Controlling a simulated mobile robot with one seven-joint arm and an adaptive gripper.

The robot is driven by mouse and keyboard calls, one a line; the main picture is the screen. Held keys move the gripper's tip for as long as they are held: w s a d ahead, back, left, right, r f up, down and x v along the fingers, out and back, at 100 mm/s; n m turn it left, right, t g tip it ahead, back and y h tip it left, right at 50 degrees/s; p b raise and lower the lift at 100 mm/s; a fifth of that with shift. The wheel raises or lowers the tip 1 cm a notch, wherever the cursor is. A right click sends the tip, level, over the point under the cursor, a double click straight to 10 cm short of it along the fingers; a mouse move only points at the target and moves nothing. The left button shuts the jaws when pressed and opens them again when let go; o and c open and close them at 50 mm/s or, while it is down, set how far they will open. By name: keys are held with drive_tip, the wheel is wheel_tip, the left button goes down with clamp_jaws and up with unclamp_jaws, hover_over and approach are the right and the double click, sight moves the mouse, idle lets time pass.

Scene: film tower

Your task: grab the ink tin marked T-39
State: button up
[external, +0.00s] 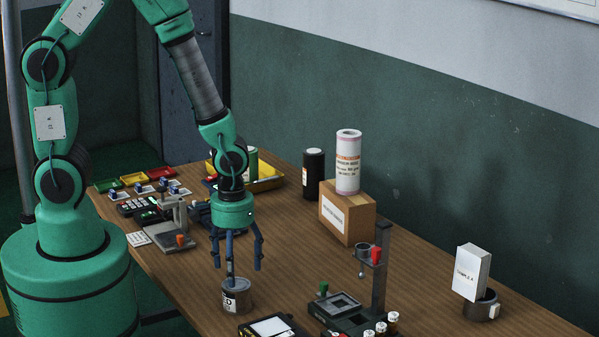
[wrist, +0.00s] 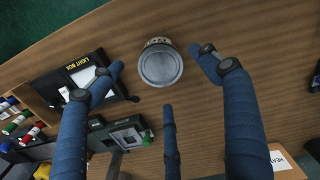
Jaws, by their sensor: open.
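A grey metal tin (external: 237,297) with a pale label stands upright on the wooden table. Its marking is too small to read as T-39. In the wrist view the tin's round grey lid (wrist: 160,66) faces me, with part of its label at the upper edge. My three-fingered gripper (external: 241,262) is open and points down above the tin. In the external view one finger overlaps the tin's rim; I cannot tell if it touches. In the wrist view the blue fingers (wrist: 159,77) are spread around the tin's near side, with nothing held.
A light box (wrist: 85,75) lies close to the tin, beside a dark green device with a post (external: 380,275). A cardboard box (external: 347,215) bears a white roll (external: 348,160). A small metal stand (external: 175,232) is to the left.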

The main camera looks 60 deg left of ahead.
sight(237, 284)
drive_tip(key=shift+f, duration=1.15)
drive_tip(key=shift+f, duration=0.1)
drive_tip(key=shift+a+f+b, duration=0.1)
drive_tip(key=shift+f+b, duration=1)
drive_tip(key=shift+f, duration=1.4)
drive_tip(key=c, duration=1.5)
